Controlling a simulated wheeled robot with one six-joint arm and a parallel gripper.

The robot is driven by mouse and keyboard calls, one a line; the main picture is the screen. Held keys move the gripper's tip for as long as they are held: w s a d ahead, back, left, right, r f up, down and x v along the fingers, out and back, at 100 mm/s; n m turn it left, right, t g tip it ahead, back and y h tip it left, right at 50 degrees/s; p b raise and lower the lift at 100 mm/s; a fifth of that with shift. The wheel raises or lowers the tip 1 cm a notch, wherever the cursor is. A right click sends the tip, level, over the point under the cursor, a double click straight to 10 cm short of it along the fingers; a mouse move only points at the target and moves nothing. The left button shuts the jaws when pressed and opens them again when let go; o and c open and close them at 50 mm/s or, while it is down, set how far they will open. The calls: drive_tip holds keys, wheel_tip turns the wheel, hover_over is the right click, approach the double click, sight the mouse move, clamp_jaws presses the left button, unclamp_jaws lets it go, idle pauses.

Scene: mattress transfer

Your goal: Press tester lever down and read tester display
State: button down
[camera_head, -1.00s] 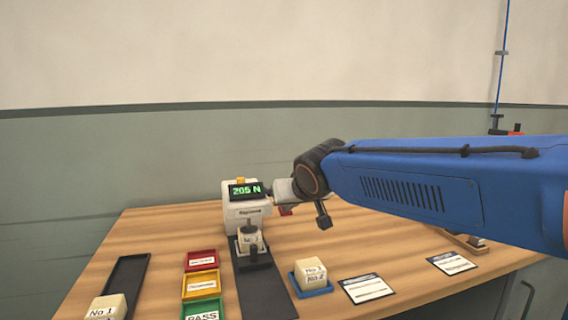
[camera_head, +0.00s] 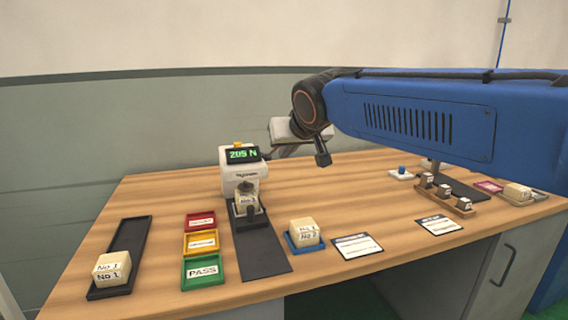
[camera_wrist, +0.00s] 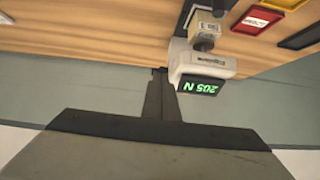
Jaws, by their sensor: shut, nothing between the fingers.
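The white tester (camera_head: 241,178) stands at the back of the table. Its green display (camera_head: 242,154) is lit and reads 205 N. The display also shows upside down in the wrist view (camera_wrist: 200,87). A pale foam block (camera_head: 246,205) sits under the tester's dark press head. My gripper (camera_head: 268,154) is at the tester's right side, near display height. In the wrist view my gripper (camera_wrist: 160,72) is shut and empty, its tips beside the tester housing. I cannot make out the lever clearly; the gripper and housing may hide it.
Red (camera_head: 200,221), yellow (camera_head: 201,242) and green PASS (camera_head: 204,271) trays lie left of the tester's black mat (camera_head: 262,252). A block on a black tray (camera_head: 128,240) is far left. A blue tray (camera_head: 291,242) with a block and cards are on the right.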

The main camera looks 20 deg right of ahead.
drive_tip(key=s+r, duration=0.4)
drive_tip(key=r, duration=0.2)
drive_tip(key=shift+s+d, duration=0.15)
drive_tip(key=shift+s, duration=0.1)
